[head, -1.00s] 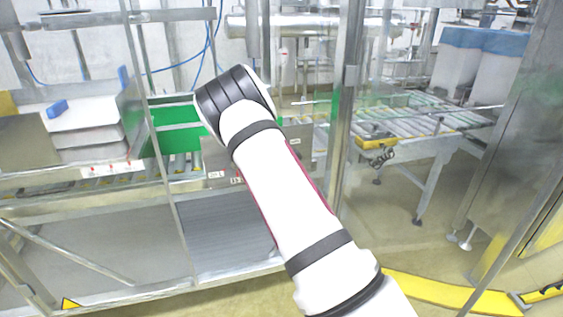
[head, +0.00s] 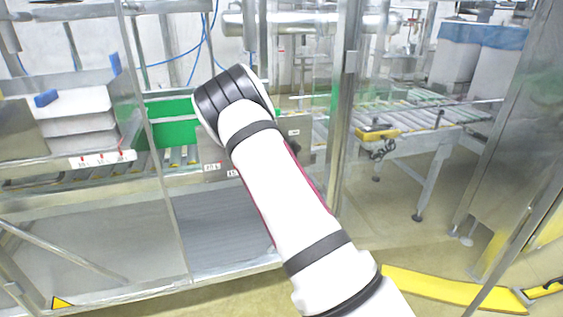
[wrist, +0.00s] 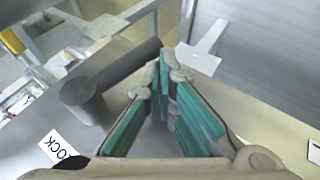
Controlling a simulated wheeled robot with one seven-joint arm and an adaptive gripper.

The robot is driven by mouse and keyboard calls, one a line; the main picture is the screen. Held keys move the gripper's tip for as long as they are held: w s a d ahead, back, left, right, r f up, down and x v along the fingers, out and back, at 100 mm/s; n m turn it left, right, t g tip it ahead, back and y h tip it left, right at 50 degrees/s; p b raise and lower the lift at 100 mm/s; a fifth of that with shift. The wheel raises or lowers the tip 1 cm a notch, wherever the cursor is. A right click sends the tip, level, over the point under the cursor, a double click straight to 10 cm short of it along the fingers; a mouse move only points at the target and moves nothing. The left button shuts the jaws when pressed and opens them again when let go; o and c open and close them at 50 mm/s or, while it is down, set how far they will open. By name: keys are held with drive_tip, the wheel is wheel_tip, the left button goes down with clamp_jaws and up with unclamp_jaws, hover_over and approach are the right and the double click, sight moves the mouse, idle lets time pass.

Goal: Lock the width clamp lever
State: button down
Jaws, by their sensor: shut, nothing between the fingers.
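In the wrist view, my gripper (wrist: 161,72) has its teal-padded fingers brought together at the tips, with nothing between them. A dark grey lever (wrist: 115,75) with a round hub and a bar-like handle lies to the left of the fingers. The handle's far end is close to the fingertips; I cannot tell whether they touch. A white label (wrist: 60,146), partly cut off by my gripper and reading "OCK", sits on the grey plate at lower left. In the head view my white arm hides my gripper and the lever.
A pale arrow-like mark (wrist: 203,50) is on the metal beyond the fingertips. The head view shows a metal-framed machine with a green panel (head: 172,121), a stack of white sheets (head: 75,122) at left and a roller conveyor (head: 425,115) at right. A frame post (head: 345,100) stands right of my arm.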

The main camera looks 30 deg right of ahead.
drive_tip(key=shift+d+f, duration=0.25)
drive_tip(key=shift+d, duration=0.05)
idle(0.6)
drive_tip(key=v, duration=1.2)
